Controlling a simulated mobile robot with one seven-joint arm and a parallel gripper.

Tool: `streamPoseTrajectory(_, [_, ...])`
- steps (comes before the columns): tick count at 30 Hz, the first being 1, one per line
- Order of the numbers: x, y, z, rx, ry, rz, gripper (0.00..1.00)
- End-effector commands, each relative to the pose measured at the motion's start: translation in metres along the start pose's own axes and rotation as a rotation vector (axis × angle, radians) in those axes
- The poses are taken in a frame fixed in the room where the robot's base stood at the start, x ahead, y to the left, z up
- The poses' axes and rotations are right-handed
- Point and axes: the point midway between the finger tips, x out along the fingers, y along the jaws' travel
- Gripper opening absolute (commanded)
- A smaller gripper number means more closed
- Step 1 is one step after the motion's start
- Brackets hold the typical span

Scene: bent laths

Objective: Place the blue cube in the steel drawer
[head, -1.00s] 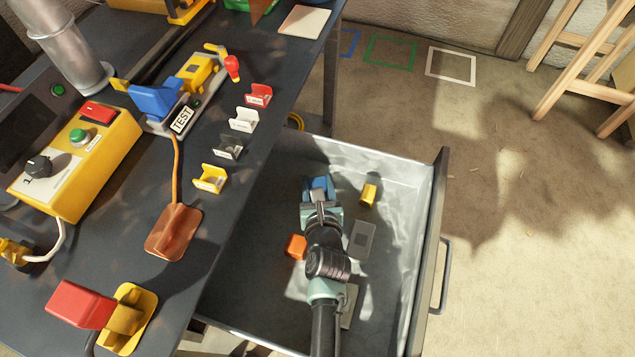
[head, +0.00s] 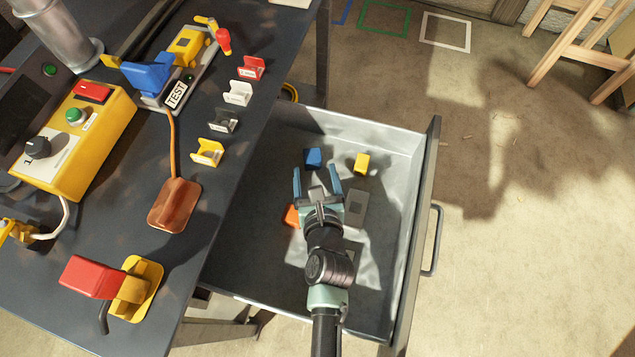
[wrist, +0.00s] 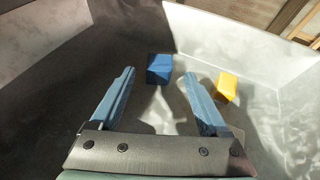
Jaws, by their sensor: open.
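The blue cube (head: 313,157) lies on the floor of the open steel drawer (head: 385,290), toward its far end. It also shows in the wrist view (wrist: 159,69), beyond my fingertips and apart from them. My gripper (head: 317,172) is open and empty over the drawer, with its two blue fingers spread. In the wrist view the fingers (wrist: 160,80) frame a bare stretch of drawer floor, with the cube past them. The drawer is pulled out beside the dark table.
A yellow block (head: 361,163) lies right of the blue cube in the drawer. An orange block (head: 291,216) and a grey plate (head: 356,207) lie nearer, beside my gripper. The dark workbench (head: 130,225) borders the drawer on the left. Open floor lies to the right.

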Motion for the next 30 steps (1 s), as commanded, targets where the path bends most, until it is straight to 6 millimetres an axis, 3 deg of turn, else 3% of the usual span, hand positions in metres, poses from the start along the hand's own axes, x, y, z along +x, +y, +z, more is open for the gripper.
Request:
streamPoseTrajectory(3, [-0.022,0.000,0.001,0.001,0.001,-0.001,0.79])
streamPoseTrajectory(9, [-0.043,0.000,0.000,0.001,0.001,0.000,0.79])
streamPoseTrajectory(15, [-0.048,0.000,0.001,-0.004,-0.002,0.000,0.79])
streamPoseTrajectory(18, [-0.043,-0.001,0.019,-0.070,-0.030,0.000,0.79])
streamPoseTrajectory(20, [-0.038,-0.002,0.045,-0.172,-0.071,-0.003,0.79])
streamPoseTrajectory(23, [-0.031,-0.004,0.115,-0.455,-0.175,-0.032,0.79])
streamPoseTrajectory(26, [-0.035,-0.003,0.203,-0.823,-0.298,-0.114,0.79])
streamPoseTrajectory(30, [-0.063,0.000,0.319,-1.332,-0.430,-0.322,0.79])
